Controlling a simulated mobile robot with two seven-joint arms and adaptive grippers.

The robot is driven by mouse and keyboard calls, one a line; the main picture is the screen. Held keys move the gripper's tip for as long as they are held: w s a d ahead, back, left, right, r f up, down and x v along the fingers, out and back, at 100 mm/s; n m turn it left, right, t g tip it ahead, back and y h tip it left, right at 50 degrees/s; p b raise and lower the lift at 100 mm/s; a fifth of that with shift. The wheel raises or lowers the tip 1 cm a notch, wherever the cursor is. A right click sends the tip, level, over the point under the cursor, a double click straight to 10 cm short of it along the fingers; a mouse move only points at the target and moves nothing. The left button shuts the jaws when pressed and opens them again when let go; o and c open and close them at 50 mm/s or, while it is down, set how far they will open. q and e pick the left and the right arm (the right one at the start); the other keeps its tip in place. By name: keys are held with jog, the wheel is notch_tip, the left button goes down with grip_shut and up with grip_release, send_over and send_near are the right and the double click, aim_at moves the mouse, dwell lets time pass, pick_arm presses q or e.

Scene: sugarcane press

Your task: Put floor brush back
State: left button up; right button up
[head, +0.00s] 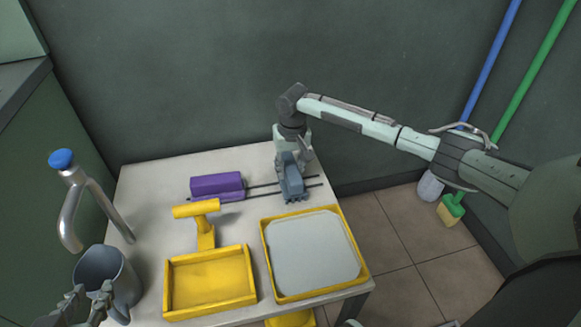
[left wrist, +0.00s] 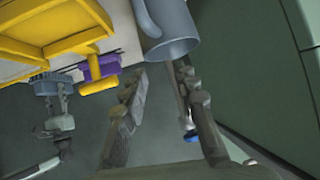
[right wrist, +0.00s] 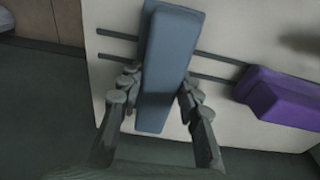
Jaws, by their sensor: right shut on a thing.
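My right gripper (head: 291,158) reaches down over the back of the table. It is shut on a blue-grey block (head: 291,184) with a toothed lower edge. In the right wrist view the fingers (right wrist: 157,100) lie on both sides of this block (right wrist: 165,70). A green-headed brush with yellow bristles (head: 450,211) stands on the floor at the right, on a green pole (head: 530,75). I cannot tell which of these is the floor brush. My left gripper (head: 80,305) is open and empty beside the grey pitcher (head: 103,270), which also shows in the left wrist view (left wrist: 168,40).
A purple block (head: 217,186) and two dark rods lie left of the held block. A yellow tray (head: 210,282) and a yellow-framed white panel (head: 312,253) fill the table front. A blue-knobbed tap (head: 72,205) stands left. A blue pole (head: 490,60) leans on the wall.

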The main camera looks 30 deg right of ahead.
pick_arm(q)
jog(key=shift+s+a+f, duration=0.1)
pick_arm(e)
jog(key=o, duration=1)
pick_arm(q)
jog(key=shift+a+f, duration=0.1)
